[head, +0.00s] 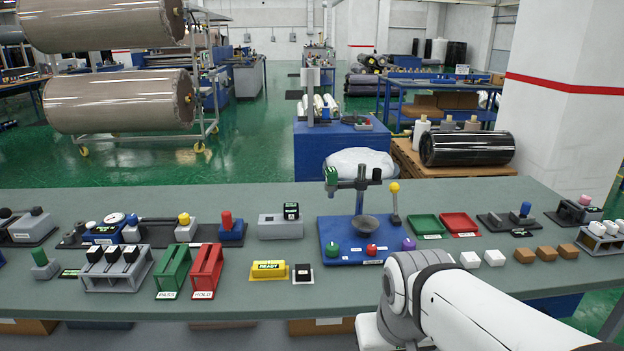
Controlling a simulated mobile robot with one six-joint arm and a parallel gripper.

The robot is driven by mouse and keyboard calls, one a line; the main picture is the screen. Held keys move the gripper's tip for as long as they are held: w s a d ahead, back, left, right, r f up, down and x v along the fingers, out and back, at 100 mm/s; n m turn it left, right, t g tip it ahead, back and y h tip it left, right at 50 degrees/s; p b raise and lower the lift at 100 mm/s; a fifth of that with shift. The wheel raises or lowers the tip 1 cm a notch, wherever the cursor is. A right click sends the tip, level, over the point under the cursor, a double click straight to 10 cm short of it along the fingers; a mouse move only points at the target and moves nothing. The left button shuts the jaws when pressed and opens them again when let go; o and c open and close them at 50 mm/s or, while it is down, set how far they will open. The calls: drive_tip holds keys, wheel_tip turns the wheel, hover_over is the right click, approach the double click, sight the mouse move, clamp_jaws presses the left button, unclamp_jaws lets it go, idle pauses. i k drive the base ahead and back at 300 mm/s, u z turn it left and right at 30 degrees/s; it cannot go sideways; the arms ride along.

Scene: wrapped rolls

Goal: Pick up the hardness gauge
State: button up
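I cannot tell for certain which item is the hardness gauge. On the grey-green bench (150,307), a blue-based stand (338,253) carries a post and crossbar with a small green-and-black device (331,178) at the left end. A grey dish (367,224) sits below the crossbar. Small devices with black tops (113,254) stand in a grey rack at the left. A dark device with a small display (291,210) sits on a grey block behind the bench middle. My white arm reaches in from the lower right, in front of the bench; my gripper does not show.
Green (173,270) and red (207,271) open holders stand left of centre, beside a yellow block (269,270). Green (427,225) and red (461,225) trays lie right of the stand. White and brown (546,254) cubes line the front right. The tall post is an obstacle.

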sight(330, 173)
drive_tip(key=i, duration=0.85)
drive_tip(key=z, duration=0.05)
